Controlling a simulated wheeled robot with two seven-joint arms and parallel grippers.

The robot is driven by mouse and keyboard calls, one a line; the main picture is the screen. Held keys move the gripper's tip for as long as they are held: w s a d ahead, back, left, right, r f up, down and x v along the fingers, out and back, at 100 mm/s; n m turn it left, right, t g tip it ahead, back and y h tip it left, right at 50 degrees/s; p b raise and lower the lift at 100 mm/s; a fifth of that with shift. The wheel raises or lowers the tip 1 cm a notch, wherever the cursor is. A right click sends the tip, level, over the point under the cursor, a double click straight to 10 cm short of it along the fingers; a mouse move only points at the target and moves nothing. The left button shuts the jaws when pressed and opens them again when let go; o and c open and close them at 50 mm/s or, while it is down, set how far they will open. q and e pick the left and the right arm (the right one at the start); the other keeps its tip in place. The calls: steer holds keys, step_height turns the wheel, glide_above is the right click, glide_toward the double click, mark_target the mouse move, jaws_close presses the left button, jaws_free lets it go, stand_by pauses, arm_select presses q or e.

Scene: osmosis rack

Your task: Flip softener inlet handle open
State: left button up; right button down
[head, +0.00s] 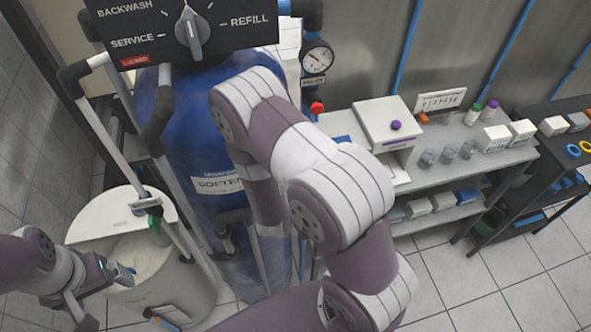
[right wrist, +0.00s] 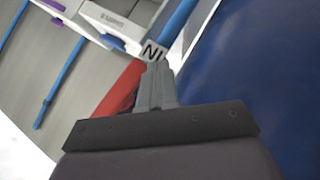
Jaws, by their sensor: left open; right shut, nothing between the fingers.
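In the right wrist view, a red handle (right wrist: 122,88) lies slanted beside a small tag reading "IN" (right wrist: 153,50). My right gripper (right wrist: 155,72) is shut and empty. Its grey fingers stand just right of the red handle in that view; I cannot tell if they touch it. The blue softener tank (head: 180,120) stands in the middle of the head view, partly hidden by my right arm, and fills the right side of the wrist view (right wrist: 255,70). The right gripper is hidden in the head view. My left gripper (head: 125,274) is open, by the white tank.
A white tank (head: 95,222) with pipes and a green handle (head: 155,222) stands at left. A control head (head: 235,30) tops the softener. A pressure gauge (head: 317,58) hangs above a red part (head: 317,107). A bench (head: 465,128) holds boxes and bottles; floor is clear at lower right.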

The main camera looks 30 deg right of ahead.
steer(key=v, duration=1.2)
steer(key=shift+b, duration=0.4)
steer(key=shift+s, duration=0.1)
